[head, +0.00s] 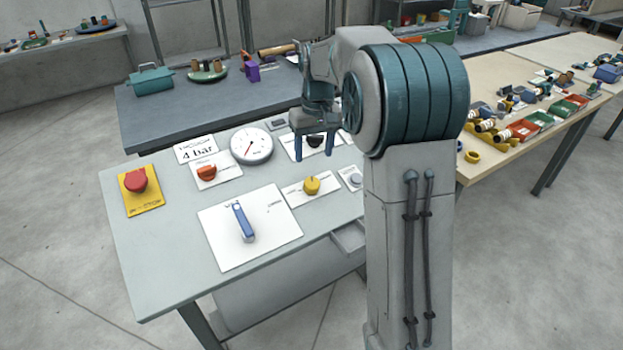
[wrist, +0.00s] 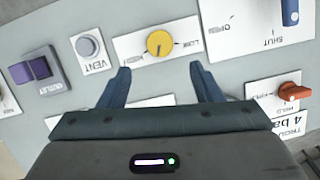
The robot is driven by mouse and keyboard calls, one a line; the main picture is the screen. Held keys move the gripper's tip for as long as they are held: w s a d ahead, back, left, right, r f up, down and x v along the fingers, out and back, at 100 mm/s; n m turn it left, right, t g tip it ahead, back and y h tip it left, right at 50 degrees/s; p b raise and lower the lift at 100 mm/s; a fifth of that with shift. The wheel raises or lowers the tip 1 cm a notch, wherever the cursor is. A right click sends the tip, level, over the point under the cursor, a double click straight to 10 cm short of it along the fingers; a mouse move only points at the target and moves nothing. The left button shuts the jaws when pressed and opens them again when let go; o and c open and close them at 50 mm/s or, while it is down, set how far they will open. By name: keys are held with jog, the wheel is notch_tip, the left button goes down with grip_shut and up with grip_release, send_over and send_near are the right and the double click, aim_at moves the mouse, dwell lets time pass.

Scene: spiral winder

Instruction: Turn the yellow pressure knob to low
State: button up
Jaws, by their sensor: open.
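The yellow pressure knob (head: 311,186) sits on a white plate on the grey panel table. In the wrist view the knob (wrist: 160,43) shows beyond my fingertips, with upside-down lettering that seems to read LOW on its right and a blurred word on its left. A thin dark mark on the knob points roughly toward the picture's bottom, between the two words. My gripper (head: 314,154) is open and empty, fingers pointing down above the panel, behind the knob in the head view. In the wrist view the gripper (wrist: 159,72) has its fingers apart, not touching the knob.
Near the knob are a blue lever (head: 243,222), a vent button (wrist: 88,46), an orange-red knob (head: 206,172) and a dial gauge (head: 251,145). A red mushroom button (head: 136,180) stands at the far left. A purple outlet switch (wrist: 35,68) shows in the wrist view.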

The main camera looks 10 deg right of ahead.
aim_at(312, 181)
jog(key=f, duration=0.9)
jog(key=shift+a+f+p, duration=0.25)
jog(key=shift+f+p, duration=0.05)
jog(key=c, duration=1)
